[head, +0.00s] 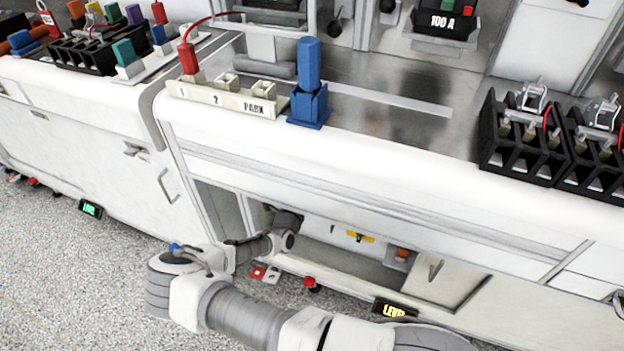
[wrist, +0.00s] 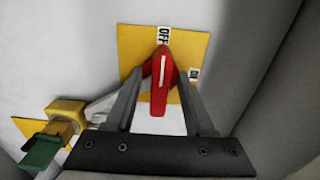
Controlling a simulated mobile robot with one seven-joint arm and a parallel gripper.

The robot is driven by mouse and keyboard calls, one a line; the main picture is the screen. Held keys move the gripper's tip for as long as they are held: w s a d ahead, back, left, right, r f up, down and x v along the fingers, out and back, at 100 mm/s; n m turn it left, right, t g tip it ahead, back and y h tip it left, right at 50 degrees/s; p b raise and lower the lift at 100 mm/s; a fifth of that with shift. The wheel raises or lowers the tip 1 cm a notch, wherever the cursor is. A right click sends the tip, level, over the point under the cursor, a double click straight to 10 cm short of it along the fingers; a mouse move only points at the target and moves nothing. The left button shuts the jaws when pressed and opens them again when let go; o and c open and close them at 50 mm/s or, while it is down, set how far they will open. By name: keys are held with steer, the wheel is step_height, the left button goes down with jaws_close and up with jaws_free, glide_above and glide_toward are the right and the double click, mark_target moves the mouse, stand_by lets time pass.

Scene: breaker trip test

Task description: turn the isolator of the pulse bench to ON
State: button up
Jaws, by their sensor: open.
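The isolator's red handle (wrist: 161,88) stands on a yellow plate (wrist: 198,48) in the wrist view. Its white mark runs upright, towards the OFF label (wrist: 163,35) at the top. A second small label (wrist: 194,74), apparently ON, is at the right. My gripper (wrist: 162,76) is open, with one finger on each side of the handle. Narrow gaps seem to show between fingers and handle; contact cannot be told. In the head view my arm reaches into the opening under the bench top (head: 330,155), and the fingers are hidden there.
In the wrist view a green-and-yellow part (wrist: 52,146) sits close by at the lower left, and a grey wall (wrist: 262,70) stands at the right. In the head view a blue plug (head: 308,85) and black breaker blocks (head: 520,150) stand on the bench. A lit LEVEL sign (head: 393,309) is low down.

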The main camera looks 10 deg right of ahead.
jaws_close()
steer(key=shift+r+m+p, duration=0.1)
steer(key=shift+m+p, duration=0.2)
steer(key=shift+p, duration=0.2)
steer(key=shift+r+m+p, duration=0.15)
steer(key=shift+m+p, duration=0.85)
steer(key=m+p, duration=0.4)
steer(key=m, duration=0.2)
steer(key=m+p, duration=0.2)
steer(key=m, duration=0.2)
steer(key=shift+m, duration=0.4)
steer(key=m+p, duration=0.1)
steer(key=m, duration=0.3)
steer(key=shift+f, duration=0.2)
steer(key=shift+m+p, duration=0.3)
steer(key=shift+m, duration=0.1)
